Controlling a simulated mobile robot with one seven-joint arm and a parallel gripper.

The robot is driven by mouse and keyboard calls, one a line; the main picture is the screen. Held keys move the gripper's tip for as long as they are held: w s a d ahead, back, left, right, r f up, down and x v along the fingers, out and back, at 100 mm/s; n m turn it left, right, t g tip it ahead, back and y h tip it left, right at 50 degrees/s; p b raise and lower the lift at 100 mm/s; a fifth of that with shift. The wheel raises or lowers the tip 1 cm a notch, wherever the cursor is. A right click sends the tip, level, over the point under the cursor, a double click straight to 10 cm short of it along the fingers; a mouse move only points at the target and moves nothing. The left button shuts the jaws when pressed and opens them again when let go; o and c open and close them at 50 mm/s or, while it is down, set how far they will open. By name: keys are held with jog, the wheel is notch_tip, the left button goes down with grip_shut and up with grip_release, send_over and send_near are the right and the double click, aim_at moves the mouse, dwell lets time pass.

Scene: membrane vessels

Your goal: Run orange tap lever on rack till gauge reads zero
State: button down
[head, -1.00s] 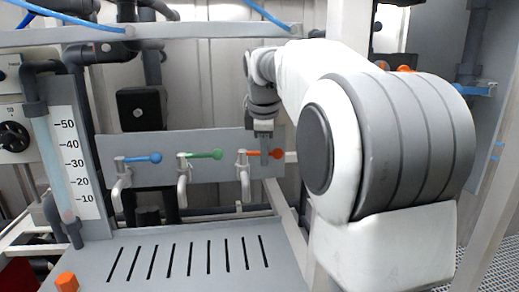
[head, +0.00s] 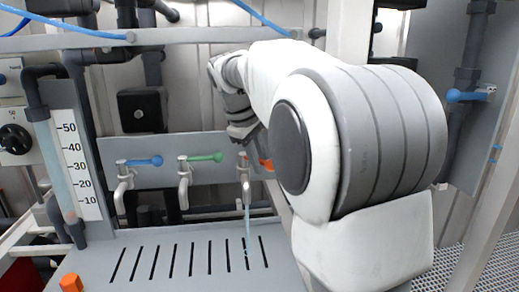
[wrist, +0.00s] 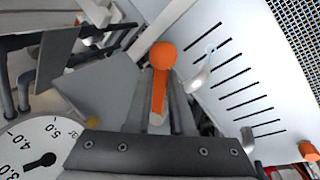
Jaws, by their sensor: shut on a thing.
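The orange tap lever (head: 265,164) is on the right of the tap panel, partly hidden by my arm in the head view. In the wrist view the orange lever (wrist: 159,92) with its round knob lies between my fingers. My gripper (wrist: 160,108) is shut on it. A thin stream of water (head: 248,228) runs from the orange tap's spout (head: 245,188) onto the slotted rack top (head: 195,243). A level gauge (head: 76,165) marked 10 to 50 stands at the left; its exact level is unclear. A round dial (wrist: 38,150) shows in the wrist view.
A blue-lever tap (head: 143,162) and a green-lever tap (head: 205,158) sit left of the orange one on the same panel. An orange cap (head: 71,284) is at the rack's front left corner. Pipes and a rail (head: 65,42) run above.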

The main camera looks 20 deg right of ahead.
jog(key=m+p, duration=0.1)
jog(key=a+m+g+p, duration=0.1)
jog(key=m, duration=0.1)
jog(key=a+m+p, duration=0.1)
jog(key=shift+s+m+g+h, duration=0.3)
jog(key=shift+m+g, duration=0.1)
jog(key=c, duration=0.8)
grip_release()
jog(key=shift+f, duration=0.25)
